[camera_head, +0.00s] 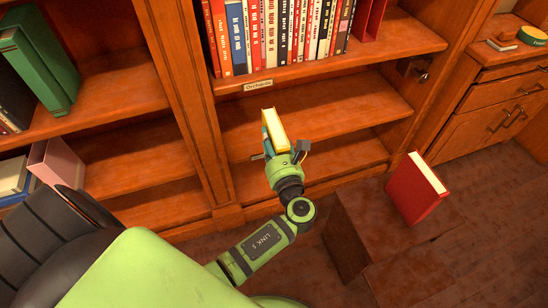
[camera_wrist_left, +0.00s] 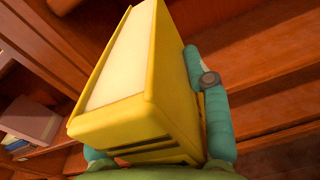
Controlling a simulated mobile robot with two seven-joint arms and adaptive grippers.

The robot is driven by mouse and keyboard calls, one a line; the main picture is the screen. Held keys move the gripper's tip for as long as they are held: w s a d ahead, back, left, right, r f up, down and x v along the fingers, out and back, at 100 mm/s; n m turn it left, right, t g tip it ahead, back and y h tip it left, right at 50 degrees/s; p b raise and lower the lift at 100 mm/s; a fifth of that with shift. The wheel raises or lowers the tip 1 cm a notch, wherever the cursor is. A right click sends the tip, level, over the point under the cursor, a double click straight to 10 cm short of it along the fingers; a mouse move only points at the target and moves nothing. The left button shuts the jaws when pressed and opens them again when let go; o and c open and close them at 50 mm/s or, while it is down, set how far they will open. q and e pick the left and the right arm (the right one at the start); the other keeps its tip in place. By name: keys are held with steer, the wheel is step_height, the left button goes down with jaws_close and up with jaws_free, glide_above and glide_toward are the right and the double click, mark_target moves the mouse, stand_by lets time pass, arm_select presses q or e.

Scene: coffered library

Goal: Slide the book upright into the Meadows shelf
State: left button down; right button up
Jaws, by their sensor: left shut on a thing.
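My left gripper (camera_head: 284,158) is shut on a yellow book (camera_head: 274,130) in front of the lower middle shelf (camera_head: 340,108). In the left wrist view the yellow book (camera_wrist_left: 135,85) fills the middle, its page edges facing up, with a teal finger (camera_wrist_left: 208,95) along its right side. The book is upright and slightly tilted in the head view. The shelf label above this bay reads "Orchards" (camera_head: 258,85). I see no label reading Meadows. My right gripper is not in view.
A red book (camera_head: 415,190) stands on a brown box-like stand (camera_head: 350,228) at the right. A full row of books (camera_head: 275,35) fills the shelf above. Green books (camera_head: 40,62) and a pink book (camera_head: 58,163) are on the left shelves. The lower middle shelf looks empty.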

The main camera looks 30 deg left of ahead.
arm_select(q)
steer(key=shift+w+f+n+g+y, duration=0.3)
steer(key=shift+f, duration=0.35)
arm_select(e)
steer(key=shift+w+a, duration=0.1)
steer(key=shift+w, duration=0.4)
arm_select(q)
steer(key=shift+r, duration=0.15)
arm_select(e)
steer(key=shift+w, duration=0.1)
